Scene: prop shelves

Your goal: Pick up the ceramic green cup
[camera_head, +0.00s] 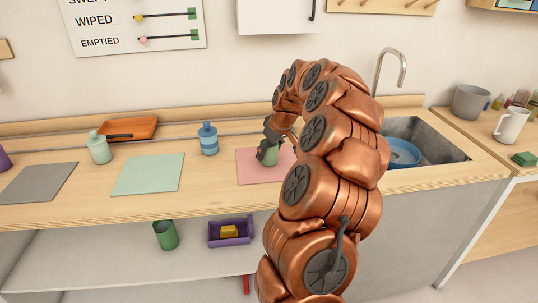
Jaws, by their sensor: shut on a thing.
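My gripper (268,152) is over the pink mat (246,178) on the counter, its dark fingers pointing down. It is shut on a small green cup (273,158), partly hidden by the fingers and my arm. I cannot tell whether the cup touches the mat or is slightly above it. Another green cup-like vessel (165,235) stands on the lower shelf.
A blue bottle (208,140), a pale green bottle (99,149) and an orange tray (130,129) stand left. Green (148,175) and grey (38,184) mats lie bare. A sink (440,143) holding a blue bowl (402,152) is right. A purple bin (230,232) sits below.

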